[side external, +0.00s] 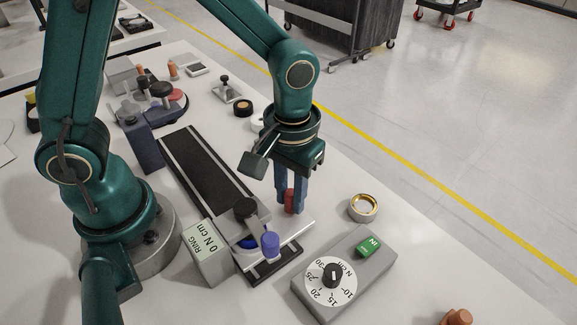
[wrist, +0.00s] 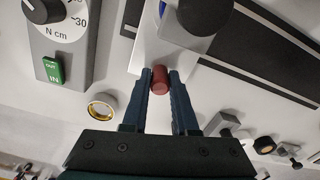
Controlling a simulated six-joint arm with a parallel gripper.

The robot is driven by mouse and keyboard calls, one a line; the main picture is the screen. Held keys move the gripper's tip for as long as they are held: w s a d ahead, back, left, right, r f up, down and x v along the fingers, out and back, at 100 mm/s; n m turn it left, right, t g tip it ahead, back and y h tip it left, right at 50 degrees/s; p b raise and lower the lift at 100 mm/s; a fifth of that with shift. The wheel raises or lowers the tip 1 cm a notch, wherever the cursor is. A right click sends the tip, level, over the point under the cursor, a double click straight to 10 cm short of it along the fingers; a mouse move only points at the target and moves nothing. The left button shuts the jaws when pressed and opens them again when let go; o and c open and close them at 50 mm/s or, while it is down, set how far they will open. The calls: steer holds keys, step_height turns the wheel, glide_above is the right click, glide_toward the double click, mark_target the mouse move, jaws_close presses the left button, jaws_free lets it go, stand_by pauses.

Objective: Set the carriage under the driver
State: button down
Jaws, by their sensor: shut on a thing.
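My gripper (side external: 289,198) points down with its two blue fingers shut on a red peg (side external: 289,204). The peg stands at the edge of a pale metal plate, which looks like the carriage (side external: 292,230). The peg (wrist: 160,79) and plate (wrist: 149,50) also show in the wrist view, with the peg between my fingertips. The carriage is at the near end of a dark rail (side external: 205,170). A dark cylinder on a grey arm, perhaps the driver (side external: 245,208), stands over it. A blue round part (side external: 248,242) shows partly hidden below, and a blue-violet knob (side external: 270,244) stands beside it.
A grey display box (side external: 206,254) reading "RING 0 N cm" stands left of the rail's near end. A dial box (side external: 345,280) with a green IN switch (side external: 368,246) is at the near right. A brass-lined ring (side external: 363,207) lies right of my gripper. Several small parts lie farther back.

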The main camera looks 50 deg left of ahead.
steer(key=shift+w+d, duration=0.1)
steer(key=shift+d, duration=0.2)
steer(key=c, duration=0.7)
jaws_free()
steer(key=shift+a+r, duration=0.1)
steer(key=shift+r, duration=2.5)
